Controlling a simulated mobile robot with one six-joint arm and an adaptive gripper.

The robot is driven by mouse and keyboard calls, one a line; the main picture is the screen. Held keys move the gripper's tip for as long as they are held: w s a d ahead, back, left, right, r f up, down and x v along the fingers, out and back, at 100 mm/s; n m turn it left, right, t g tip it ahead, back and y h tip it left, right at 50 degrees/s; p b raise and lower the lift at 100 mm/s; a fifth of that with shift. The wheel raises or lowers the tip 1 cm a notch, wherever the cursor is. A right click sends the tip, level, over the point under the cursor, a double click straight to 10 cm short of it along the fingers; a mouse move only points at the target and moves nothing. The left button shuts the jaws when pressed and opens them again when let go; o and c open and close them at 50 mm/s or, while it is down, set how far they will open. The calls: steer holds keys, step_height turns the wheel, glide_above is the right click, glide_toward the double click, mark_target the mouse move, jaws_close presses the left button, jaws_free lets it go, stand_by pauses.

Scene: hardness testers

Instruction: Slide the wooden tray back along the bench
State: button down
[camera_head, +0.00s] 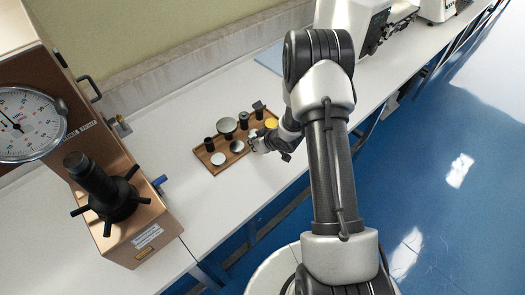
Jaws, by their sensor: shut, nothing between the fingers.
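The wooden tray (213,165) lies on the white bench, left of my arm. It holds several small metal and black pieces, among them a silver disc (228,125), a pale disc (218,158) and a yellow piece (271,123). My gripper (256,145) is at the tray's front edge, near its right part. It is shut with nothing held. Whether it touches the tray cannot be told.
A large copper-coloured hardness tester (135,215) with a dial stands at left. White instruments (437,10) stand at the far right on the bench (165,120). A wall backs the bench. Bare bench lies between tray and wall.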

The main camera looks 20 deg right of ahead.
mark_target(238, 136)
steer(key=shift+w+a, duration=0.1)
steer(key=shift+w+a+f+p, duration=0.1)
steer(key=shift+w+a+p, duration=0.3)
steer(key=shift+w, duration=0.65)
steer(key=shift+w+a+p, duration=0.3)
steer(key=shift+w+a, duration=0.05)
steer(key=shift+w, duration=0.65)
steer(key=shift+w+a+f+p, duration=0.1)
steer(key=shift+w+a+p, duration=0.3)
steer(key=shift+w, duration=0.65)
steer(key=shift+w+a+p, duration=0.4)
steer(key=shift+w+p, duration=0.2)
steer(key=shift+w, duration=0.45)
steer(key=shift+w+a+p, duration=0.4)
steer(key=shift+w+p, duration=0.25)
steer(key=shift+w, duration=0.4)
steer(key=shift+w+a+p, duration=0.4)
steer(key=shift+w+p, duration=0.2)
steer(key=shift+w, duration=0.45)
